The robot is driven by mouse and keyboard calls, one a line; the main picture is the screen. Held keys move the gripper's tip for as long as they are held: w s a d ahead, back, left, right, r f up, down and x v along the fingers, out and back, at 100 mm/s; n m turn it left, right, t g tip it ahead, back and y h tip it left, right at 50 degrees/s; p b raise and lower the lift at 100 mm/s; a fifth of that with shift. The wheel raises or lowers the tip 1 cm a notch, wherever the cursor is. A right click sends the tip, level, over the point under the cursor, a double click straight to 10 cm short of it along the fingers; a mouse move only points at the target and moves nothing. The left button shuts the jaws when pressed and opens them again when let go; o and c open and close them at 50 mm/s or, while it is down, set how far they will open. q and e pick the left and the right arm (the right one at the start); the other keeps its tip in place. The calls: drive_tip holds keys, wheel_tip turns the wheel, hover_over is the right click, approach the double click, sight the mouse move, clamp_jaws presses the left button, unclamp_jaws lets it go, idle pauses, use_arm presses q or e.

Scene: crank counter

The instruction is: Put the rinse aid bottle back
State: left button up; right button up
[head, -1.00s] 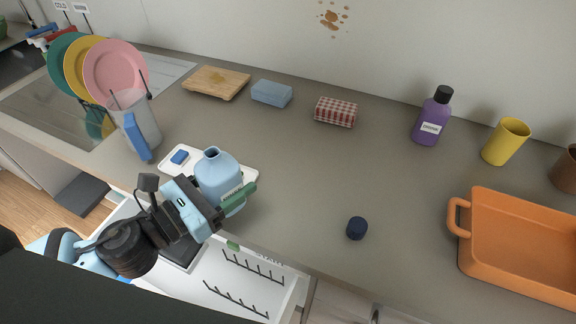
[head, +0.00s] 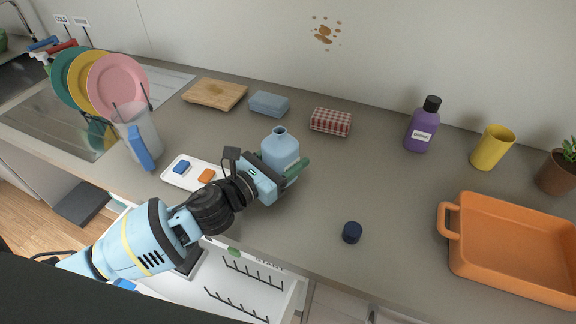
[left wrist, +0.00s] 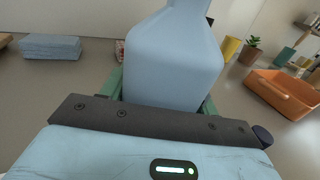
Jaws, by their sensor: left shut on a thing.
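The rinse aid bottle appears to be the light blue bottle (head: 280,148) with an open, uncapped neck. It is upright over the middle of the counter, right of the white tray. My left gripper (head: 284,178) is shut around its body, and its green fingers show on both sides. In the left wrist view the bottle (left wrist: 175,60) fills the space between the fingers. I cannot tell whether its base touches the counter. Its label is hidden. A dark blue cap (head: 352,232) stands on the counter near the front. My right gripper is out of view.
A white tray (head: 172,178) holds a blue and an orange block. A purple bottle (head: 421,128), yellow cup (head: 491,148) and orange dish (head: 450,255) stand right. An open dishwasher (head: 225,295) is below the counter edge.

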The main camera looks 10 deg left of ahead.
sight(288, 167)
use_arm(q)
drive_tip(key=shift+w+d, duration=0.25)
drive_tip(key=shift+w, duration=0.1)
wheel_tip(288, 167, down, 4)
drive_tip(key=shift+r+b, duration=0.15)
drive_tip(key=shift+b, duration=0.35)
drive_tip(key=shift+r, duration=0.1)
drive_tip(key=shift+f, duration=0.25)
drive_tip(key=o, duration=1.1)
drive_tip(key=shift+s, duration=0.1)
drive_tip(key=shift+o, duration=0.2)
